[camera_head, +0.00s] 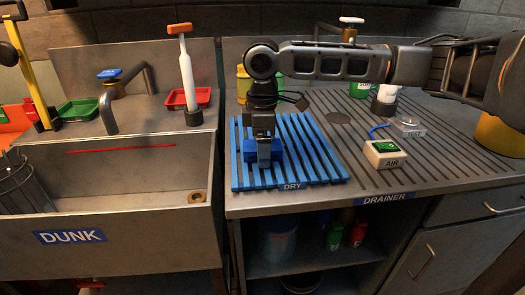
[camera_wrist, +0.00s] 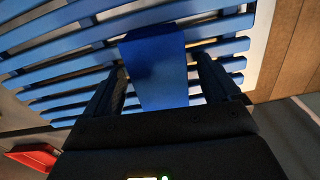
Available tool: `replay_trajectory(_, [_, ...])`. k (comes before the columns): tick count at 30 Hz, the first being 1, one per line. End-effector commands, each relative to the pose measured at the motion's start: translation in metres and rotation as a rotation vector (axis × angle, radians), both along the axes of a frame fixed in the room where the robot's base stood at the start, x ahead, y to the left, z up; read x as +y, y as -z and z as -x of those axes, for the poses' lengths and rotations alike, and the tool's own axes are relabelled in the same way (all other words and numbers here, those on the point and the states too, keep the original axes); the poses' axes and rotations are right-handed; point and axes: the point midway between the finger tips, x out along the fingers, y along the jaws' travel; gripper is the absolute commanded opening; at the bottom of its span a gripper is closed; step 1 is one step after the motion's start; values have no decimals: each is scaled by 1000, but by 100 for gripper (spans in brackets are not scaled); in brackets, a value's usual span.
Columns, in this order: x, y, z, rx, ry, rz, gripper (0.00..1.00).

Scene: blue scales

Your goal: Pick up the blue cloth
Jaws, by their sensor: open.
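The blue cloth (camera_head: 249,152) is a small dark blue piece on the blue slatted rack labelled DRY (camera_head: 315,172). In the head view my gripper (camera_head: 264,160) points down over it and hides part of it. In the wrist view the cloth (camera_wrist: 158,68) shows as a smooth blue strip across the rack slats (camera_wrist: 60,48). My gripper's two dark fingers (camera_wrist: 160,88) are open, one on each side of the cloth. I cannot tell whether they touch it.
The DUNK sink (camera_head: 130,190) is on the left, with a red tray (camera_head: 188,98) and white brush (camera_head: 186,70) on its back ledge. Right of the rack, the grooved drainer (camera_head: 430,165) holds a green-topped AIR box (camera_head: 384,154) and a TEST box (camera_head: 408,126).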

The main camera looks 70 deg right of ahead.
Motion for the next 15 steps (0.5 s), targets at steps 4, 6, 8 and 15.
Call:
replay_trajectory(4, [0,0,0,0,0,0,89])
replay_trajectory(6, [0,0,0,0,0,0,84])
replay_trajectory(8, [0,0,0,0,0,0,78])
replay_trajectory(15, [0,0,0,-1,0,0,55])
